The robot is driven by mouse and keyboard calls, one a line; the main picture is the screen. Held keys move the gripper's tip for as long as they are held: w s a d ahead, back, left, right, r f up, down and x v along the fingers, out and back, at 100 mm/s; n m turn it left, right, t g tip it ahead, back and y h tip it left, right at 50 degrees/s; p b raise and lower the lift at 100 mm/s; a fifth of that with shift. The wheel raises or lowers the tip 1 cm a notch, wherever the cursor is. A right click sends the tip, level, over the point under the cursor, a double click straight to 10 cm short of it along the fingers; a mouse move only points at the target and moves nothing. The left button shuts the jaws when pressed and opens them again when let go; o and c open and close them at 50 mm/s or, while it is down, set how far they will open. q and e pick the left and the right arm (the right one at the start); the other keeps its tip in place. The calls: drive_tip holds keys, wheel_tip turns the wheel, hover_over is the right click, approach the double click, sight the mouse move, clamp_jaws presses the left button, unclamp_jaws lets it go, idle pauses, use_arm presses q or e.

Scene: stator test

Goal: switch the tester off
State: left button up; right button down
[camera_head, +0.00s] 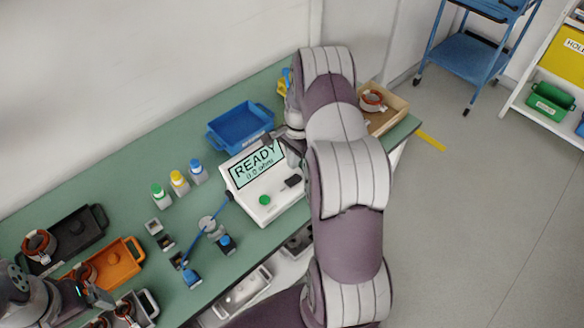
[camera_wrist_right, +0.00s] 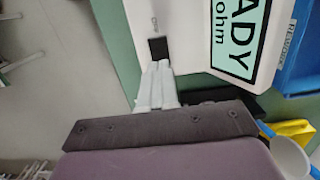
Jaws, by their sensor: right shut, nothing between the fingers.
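The tester (camera_head: 262,185) is a white box on the green bench, with a lit screen (camera_head: 257,163) reading READY and 0.0 ohm. A green button (camera_head: 265,200) and a black switch (camera_head: 293,181) are on its front panel. In the right wrist view the screen shows in part (camera_wrist_right: 240,38). My right gripper (camera_wrist_right: 157,65) is shut and empty, its fingertips right at the black switch (camera_wrist_right: 158,47); whether they touch I cannot tell. In the head view my right arm partly hides this gripper (camera_head: 297,160). My left gripper (camera_head: 97,296) is at the lower left; its jaws are unclear.
A blue bin (camera_head: 240,127) stands behind the tester. A black tray (camera_head: 75,240), an orange tray (camera_head: 122,262) and a wooden box (camera_head: 390,117) with copper-wound parts are on the bench.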

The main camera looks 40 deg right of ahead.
use_arm(q)
drive_tip(key=shift+s+a+f+b, duration=0.15)
drive_tip(key=shift+f+b, duration=0.2)
drive_tip(key=shift+f, duration=0.25)
drive_tip(key=shift+a+f+b, duration=0.15)
drive_tip(key=shift+f+b, duration=0.15)
drive_tip(key=shift+f, duration=0.25)
use_arm(e)
wheel_tip(320, 180, up, 8)
drive_tip(key=shift+d, duration=0.15)
drive_tip(key=shift+f, duration=0.1)
use_arm(q)
drive_tip(key=shift+d+f, duration=0.1)
use_arm(e)
drive_tip(key=shift+w+d, duration=0.2)
drive_tip(key=shift+d, duration=0.05)
